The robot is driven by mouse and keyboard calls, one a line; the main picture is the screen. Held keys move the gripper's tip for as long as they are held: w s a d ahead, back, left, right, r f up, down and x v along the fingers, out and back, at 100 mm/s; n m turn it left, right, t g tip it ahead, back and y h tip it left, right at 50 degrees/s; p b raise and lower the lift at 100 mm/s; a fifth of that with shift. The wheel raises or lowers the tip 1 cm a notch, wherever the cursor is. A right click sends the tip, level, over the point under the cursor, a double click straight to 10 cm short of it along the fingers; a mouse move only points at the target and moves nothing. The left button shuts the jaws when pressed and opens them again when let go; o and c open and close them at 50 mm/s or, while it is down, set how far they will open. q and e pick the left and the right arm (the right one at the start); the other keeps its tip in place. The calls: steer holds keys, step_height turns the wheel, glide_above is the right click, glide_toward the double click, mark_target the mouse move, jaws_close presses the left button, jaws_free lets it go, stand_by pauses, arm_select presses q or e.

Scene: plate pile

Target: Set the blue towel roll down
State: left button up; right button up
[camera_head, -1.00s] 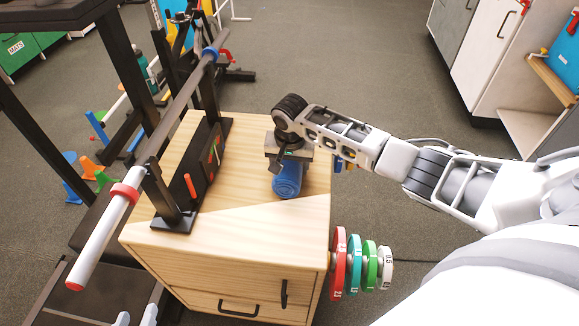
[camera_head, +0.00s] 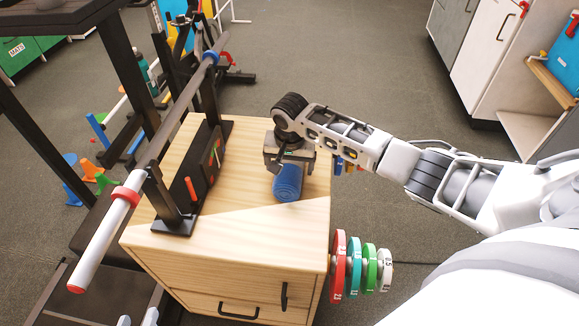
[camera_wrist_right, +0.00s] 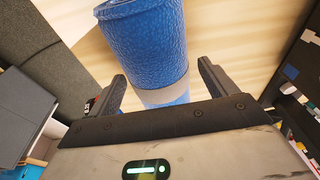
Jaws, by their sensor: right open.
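The blue towel roll (camera_head: 287,183) lies on its side on the light wood cabinet top (camera_head: 245,185), near the right edge. My right gripper (camera_head: 285,166) is low over the roll's far end and hides that end in the head view. In the right wrist view, the roll (camera_wrist_right: 147,42) with a grey band runs between the two fingers of the gripper (camera_wrist_right: 162,76). The fingers are apart, with visible gaps beside the roll, so the gripper is open. My left gripper does not show.
A black rack (camera_head: 172,215) with a long barbell (camera_head: 165,130) stands left of the roll. Colourful weight plates (camera_head: 340,262) stick out at the cabinet's front right. The front of the cabinet top is clear.

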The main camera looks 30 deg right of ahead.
mark_target(290, 166)
steer(key=r, duration=0.3)
steer(key=s+r+p, duration=0.1)
steer(key=r, duration=0.2)
steer(key=r+p, duration=0.1)
steer(key=r, duration=0.2)
steer(key=shift+s+a+r, duration=0.2)
steer(key=shift+a+r, duration=0.05)
steer(key=shift+a, duration=0.1)
arm_select(q)
steer(key=shift+a+r, duration=0.1)
steer(key=shift+r, duration=0.25)
arm_select(e)
steer(key=shift+r, duration=0.3)
